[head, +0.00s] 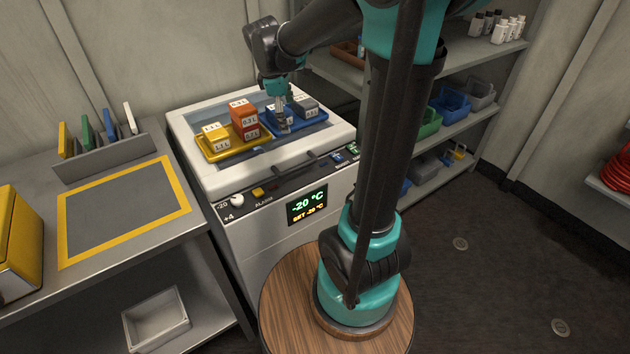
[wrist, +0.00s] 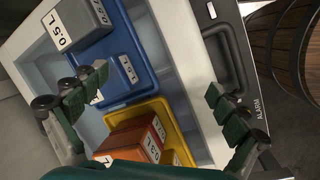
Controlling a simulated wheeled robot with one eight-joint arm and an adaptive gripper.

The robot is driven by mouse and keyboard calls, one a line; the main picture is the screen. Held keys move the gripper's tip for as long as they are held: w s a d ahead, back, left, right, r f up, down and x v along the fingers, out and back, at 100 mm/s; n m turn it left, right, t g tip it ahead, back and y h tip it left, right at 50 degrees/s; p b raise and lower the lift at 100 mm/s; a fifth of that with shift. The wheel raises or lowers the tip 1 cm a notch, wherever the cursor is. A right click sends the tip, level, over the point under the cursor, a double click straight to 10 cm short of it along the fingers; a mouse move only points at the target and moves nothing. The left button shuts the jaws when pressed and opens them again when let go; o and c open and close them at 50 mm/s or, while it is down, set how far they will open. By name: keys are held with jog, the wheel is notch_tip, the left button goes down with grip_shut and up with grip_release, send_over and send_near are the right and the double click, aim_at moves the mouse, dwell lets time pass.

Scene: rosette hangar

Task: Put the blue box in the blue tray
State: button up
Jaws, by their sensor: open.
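The blue tray (head: 317,122) lies inside the white chest's open top, at the right; its rim also shows in the wrist view (wrist: 146,68). A blue box (wrist: 108,52) with a pale label appears to sit within the tray, beside a grey box (wrist: 72,28) marked 0.5 L. In the head view the blue box is mostly hidden by my gripper (head: 282,112). My gripper also shows in the wrist view (wrist: 157,94). It is open, its fingers apart above the chest, with nothing clearly between them.
A yellow tray (head: 222,155) left of the blue one holds a yellow box (head: 215,138) and stacked orange-red boxes (head: 243,117). The chest's pale rim (head: 188,143) surrounds the trays. A yellow-framed mat (head: 122,210) lies clear on the left bench. Shelves stand right.

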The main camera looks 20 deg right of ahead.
jog(key=s+d+f+m, duration=0.1)
jog(key=s+f+m, duration=0.1)
jog(key=s, duration=0.1)
jog(key=s+f+m, duration=0.2)
jog(key=s, duration=0.1)
jog(key=s+d+f+m+t+y, duration=0.1)
jog(key=s+m, duration=0.1)
jog(key=s, duration=0.1)
jog(key=shift+d+f, duration=0.3)
jog(key=shift+f, duration=0.1)
jog(key=s+f+m+t+y, duration=0.1)
jog(key=s+f+m, duration=0.6)
jog(key=s, duration=0.3)
jog(key=shift+s+d+m, duration=0.3)
jog(key=shift+d+m, duration=0.05)
jog(key=shift+m, duration=0.15)
jog(key=shift+f, duration=0.1)
